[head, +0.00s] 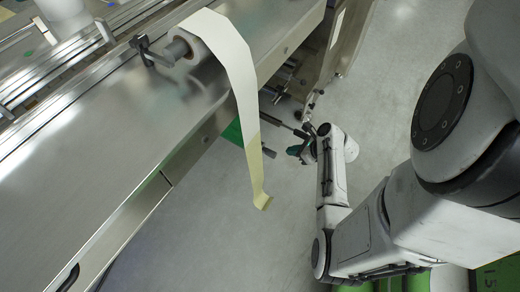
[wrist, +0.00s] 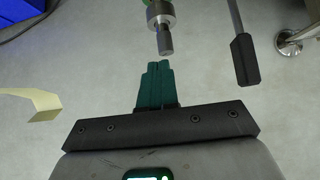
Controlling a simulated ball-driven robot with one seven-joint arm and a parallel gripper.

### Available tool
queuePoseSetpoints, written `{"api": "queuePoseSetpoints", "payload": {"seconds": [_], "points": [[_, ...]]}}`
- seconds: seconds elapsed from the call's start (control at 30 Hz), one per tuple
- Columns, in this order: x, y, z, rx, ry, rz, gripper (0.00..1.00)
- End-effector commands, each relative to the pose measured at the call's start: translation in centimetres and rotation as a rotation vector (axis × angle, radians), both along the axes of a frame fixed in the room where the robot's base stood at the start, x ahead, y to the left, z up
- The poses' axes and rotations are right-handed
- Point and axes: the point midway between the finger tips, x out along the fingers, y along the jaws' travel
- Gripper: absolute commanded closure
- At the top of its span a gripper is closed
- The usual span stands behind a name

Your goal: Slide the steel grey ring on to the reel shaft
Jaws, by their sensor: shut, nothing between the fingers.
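In the wrist view, the end of a grey metal shaft (wrist: 165,43) points toward my gripper (wrist: 156,68). A wider steel grey ring (wrist: 160,14) sits around this shaft, behind its bare tip; its far side runs toward the top edge of the picture. My gripper's teal fingers are shut together, hold nothing, and stop a little short of the shaft tip, apart from it. In the head view, my gripper (head: 296,150) is small, below the machine's side near the rods; the ring cannot be made out there.
A black-handled lever (wrist: 245,60) stands right of the shaft. A pale yellow film strip (head: 245,95) hangs from the roll (head: 205,72) over the machine's edge, left of my gripper. A round metal foot (wrist: 290,42) is on the floor. Open grey floor lies below.

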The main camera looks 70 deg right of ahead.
Motion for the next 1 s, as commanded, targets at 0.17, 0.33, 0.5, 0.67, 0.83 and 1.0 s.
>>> {"api": "queuePoseSetpoints", "payload": {"seconds": [0.17, 0.33, 0.5, 0.67, 0.83, 1.0], "points": [[1.6, -0.4, -2.1, 0.000, 0.001, 0.004, 1.00], [3.9, -1.0, -4.6, -0.002, 0.001, 0.005, 1.00], [6.2, -1.5, -6.9, -0.003, 0.003, 0.006, 1.00], [8.5, -2.0, -7.0, -0.004, 0.001, 0.007, 1.00], [10.0, -2.4, -6.8, -0.005, 0.002, 0.006, 1.00], [10.5, -2.5, -6.7, -0.003, 0.002, 0.005, 1.00]]}}
